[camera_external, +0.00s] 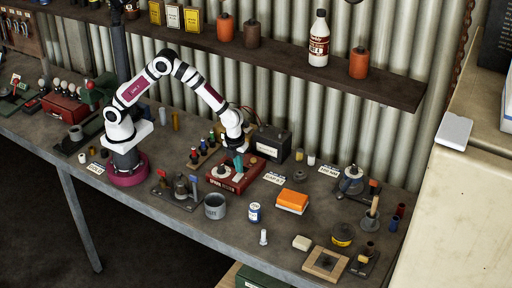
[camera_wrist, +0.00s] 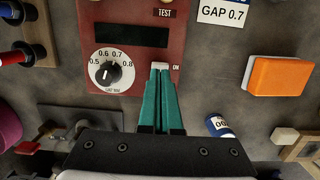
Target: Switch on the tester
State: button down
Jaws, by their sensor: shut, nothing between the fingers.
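The tester is a dark red box with a dark display strip and a round gap dial; in the wrist view its face (camera_wrist: 88,48) fills the upper middle, and in the external view the box (camera_external: 243,178) sits mid-bench. A small pale switch (camera_wrist: 160,66) stands by the "ON" mark near the box's lower right corner. The dial (camera_wrist: 111,73) points up, between 0.6 and 0.7. My gripper (camera_wrist: 160,74) has its teal fingers shut and empty, with the tips at the switch, partly hiding it. Contact cannot be told. In the external view my gripper (camera_external: 239,163) is over the tester.
An orange-topped block (camera_wrist: 278,76) and a blue-white can (camera_wrist: 219,126) lie to the right. A grey cup (camera_external: 215,207) stands in front of the tester, and a dark battery-like box (camera_external: 273,143) stands behind it. Several coloured knobs stand to its left.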

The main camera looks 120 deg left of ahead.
aim_at(235, 182)
jog(key=shift+f, duration=0.55)
jog(key=shift+a+f, duration=0.15)
jog(key=shift+f, duration=0.05)
jog(key=shift+d+r, duration=0.2)
jog(key=shift+d, duration=0.6)
notch_tip(235, 182, up, 14)
jog(key=d, duration=0.2)
